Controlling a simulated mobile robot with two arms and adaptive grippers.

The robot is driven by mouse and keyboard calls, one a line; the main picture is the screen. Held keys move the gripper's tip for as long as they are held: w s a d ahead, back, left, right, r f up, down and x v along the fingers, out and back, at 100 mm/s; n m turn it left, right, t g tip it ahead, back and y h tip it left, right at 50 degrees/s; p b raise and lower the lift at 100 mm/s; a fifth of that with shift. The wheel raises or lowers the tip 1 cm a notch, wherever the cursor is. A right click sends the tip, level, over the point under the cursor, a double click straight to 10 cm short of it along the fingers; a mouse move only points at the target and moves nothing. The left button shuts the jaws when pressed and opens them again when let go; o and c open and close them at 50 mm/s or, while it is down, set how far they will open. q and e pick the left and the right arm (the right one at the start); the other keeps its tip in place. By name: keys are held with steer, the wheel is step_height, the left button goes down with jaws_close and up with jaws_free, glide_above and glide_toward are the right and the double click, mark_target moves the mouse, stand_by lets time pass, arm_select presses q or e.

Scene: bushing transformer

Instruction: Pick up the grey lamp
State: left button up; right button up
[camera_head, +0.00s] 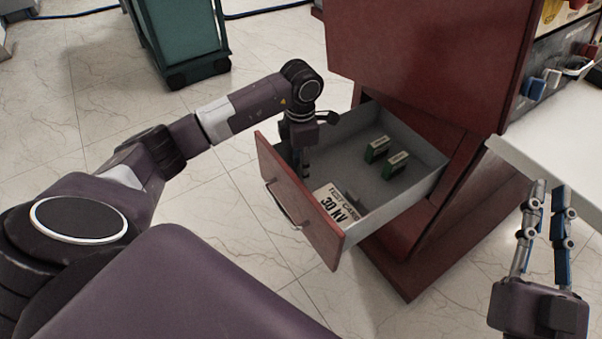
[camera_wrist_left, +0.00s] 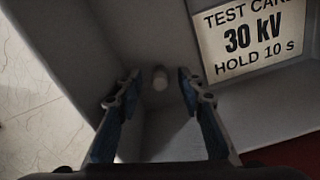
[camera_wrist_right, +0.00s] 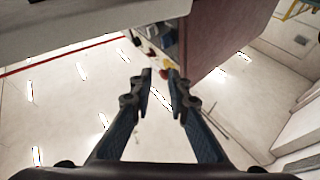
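A small pale grey cylinder, apparently the grey lamp (camera_wrist_left: 160,78), is in the open drawer (camera_head: 415,180). In the left wrist view it sits between and slightly beyond the two fingertips of my left gripper (camera_wrist_left: 158,88), with a gap on both sides. My left gripper (camera_head: 304,172) points down inside the drawer near its front left corner; it is open and empty. The lamp cannot be made out in the head view, where the gripper and drawer front are in the way. My right gripper (camera_head: 547,190) is open and empty beside the white table.
A test card reading 30 kV (camera_head: 340,205) lies in the drawer, also in the left wrist view (camera_wrist_left: 250,38). Two green blocks (camera_head: 376,149) (camera_head: 395,165) stand farther back. The red cabinet (camera_head: 430,60) rises behind. A white table (camera_head: 560,130) is at right, a green cart (camera_head: 180,35) at back left.

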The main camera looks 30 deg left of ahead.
arm_select(q)
steer(key=shift+f, duration=0.3)
jaws_close()
steer(key=shift+r, duration=0.1)
